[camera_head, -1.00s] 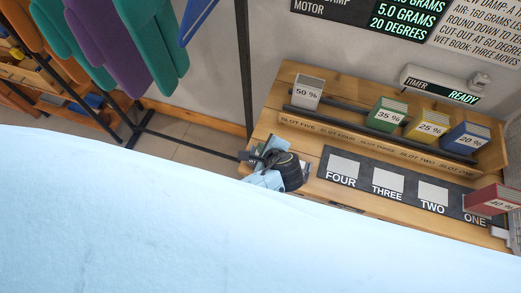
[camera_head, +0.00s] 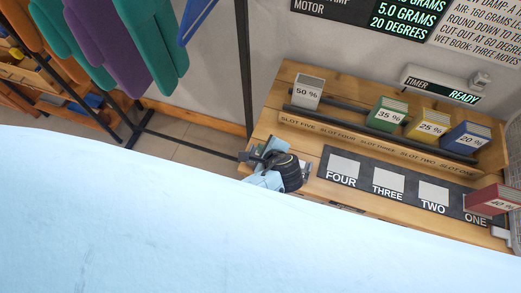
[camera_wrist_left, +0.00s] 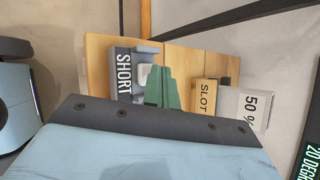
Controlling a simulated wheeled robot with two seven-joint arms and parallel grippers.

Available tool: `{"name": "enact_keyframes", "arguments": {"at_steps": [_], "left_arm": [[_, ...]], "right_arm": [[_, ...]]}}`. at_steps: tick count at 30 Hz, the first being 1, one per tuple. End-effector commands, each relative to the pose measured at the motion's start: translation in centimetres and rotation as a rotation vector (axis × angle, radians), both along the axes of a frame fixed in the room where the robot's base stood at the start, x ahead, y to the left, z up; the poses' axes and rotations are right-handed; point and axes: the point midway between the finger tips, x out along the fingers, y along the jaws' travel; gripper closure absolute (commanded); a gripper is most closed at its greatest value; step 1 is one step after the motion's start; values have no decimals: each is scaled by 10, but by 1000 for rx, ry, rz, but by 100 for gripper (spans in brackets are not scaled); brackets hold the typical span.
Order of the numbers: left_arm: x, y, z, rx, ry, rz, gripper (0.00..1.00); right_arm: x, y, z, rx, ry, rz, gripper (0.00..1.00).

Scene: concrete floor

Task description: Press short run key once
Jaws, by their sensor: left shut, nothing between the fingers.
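The short run key shows in the left wrist view as a pale cap (camera_wrist_left: 142,74) in a grey housing, beside a dark plate with the word SHORT (camera_wrist_left: 123,73). My left gripper (camera_wrist_left: 162,88) is shut and empty. Its green fingers stand just to the right of the pale cap in that view and partly cover the key's area. Whether the tips touch the key I cannot tell. In the head view my left gripper (camera_head: 268,152) is over the left end of the wooden bench, and it hides most of the key there. My right gripper is not in view.
The wooden bench (camera_head: 345,199) holds a grey 50 % block (camera_head: 308,91), green, yellow and blue blocks on a rack, and a red 40 % block (camera_head: 492,200) by slot ONE. The timer (camera_head: 440,84) reads READY. Hanging coloured pieces (camera_head: 110,45) are at upper left.

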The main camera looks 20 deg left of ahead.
Motion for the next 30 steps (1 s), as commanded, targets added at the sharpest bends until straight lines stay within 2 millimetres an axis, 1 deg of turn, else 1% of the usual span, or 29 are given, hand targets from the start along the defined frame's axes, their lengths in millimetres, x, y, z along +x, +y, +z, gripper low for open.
{"name": "enact_keyframes", "arguments": {"at_steps": [11, 30], "left_arm": [[0, 0, -1, 0, 0, 0, 100], [0, 0, -9, -1, 0, 1, 100]], "right_arm": [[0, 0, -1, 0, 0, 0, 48], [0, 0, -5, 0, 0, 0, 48]]}}
